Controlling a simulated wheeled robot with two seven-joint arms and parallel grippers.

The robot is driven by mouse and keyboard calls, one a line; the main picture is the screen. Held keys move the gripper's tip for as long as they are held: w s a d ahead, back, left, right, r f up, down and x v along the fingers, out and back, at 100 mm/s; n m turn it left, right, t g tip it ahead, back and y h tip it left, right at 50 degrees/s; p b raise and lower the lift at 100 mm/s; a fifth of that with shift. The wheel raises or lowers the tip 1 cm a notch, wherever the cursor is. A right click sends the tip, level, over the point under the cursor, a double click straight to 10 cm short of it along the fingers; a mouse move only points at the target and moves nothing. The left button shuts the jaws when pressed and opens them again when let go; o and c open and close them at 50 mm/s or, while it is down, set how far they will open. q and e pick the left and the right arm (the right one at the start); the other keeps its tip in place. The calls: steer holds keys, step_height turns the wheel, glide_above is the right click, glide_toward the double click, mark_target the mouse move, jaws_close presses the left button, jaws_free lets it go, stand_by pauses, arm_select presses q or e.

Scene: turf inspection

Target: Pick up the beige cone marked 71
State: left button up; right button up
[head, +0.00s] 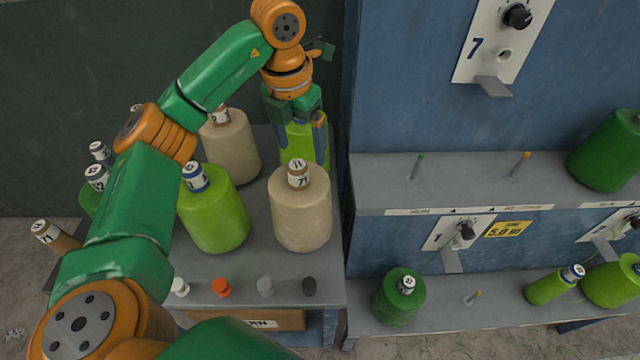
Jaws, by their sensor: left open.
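The beige cone marked 71 (301,222) stands upright on the grey table (262,268), near its right edge. Its paper tube top carries the number 71. My left gripper (297,133) is open, pointing down just behind this cone in the picture. A lime green cone (304,148) shows at the gripper's fingers, partly hidden by them; I cannot tell whether they touch it. A second beige cone (232,150) stands further back left, its label partly covered by my arm. My right gripper is not in view.
A lime green cone (214,220) stands left of the marked cone. Small white, orange (221,288), grey and black pieces line the table's front. A blue rack (400,110) with pegs and green cones stands at right. A tube marked 71 (56,236) leans at far left.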

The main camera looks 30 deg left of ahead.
mark_target(297, 164)
arm_select(q)
steer(key=shift+w+a+f, duration=0.15)
steer(key=shift+w+f, duration=0.2)
steer(key=s+f+p, duration=0.1)
steer(key=s+f, duration=0.1)
steer(key=shift+s+a+f+p, duration=0.1)
steer(key=shift+a+f+p, duration=0.2)
steer(key=shift+f+p, duration=0.1)
steer(key=shift+w+f, duration=0.15)
steer(key=shift+f, duration=0.45)
steer(key=shift+w+f, duration=0.15)
steer(key=shift+f, duration=0.45)
steer(key=shift+w+f, duration=0.25)
steer(key=shift+w, duration=0.2)
steer(key=shift+s+r, duration=0.15)
steer(key=shift+s, duration=0.1)
steer(key=c, duration=1)
jaws_close()
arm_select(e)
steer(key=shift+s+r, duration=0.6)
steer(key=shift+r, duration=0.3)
arm_select(q)
steer(key=shift+w, duration=0.1)
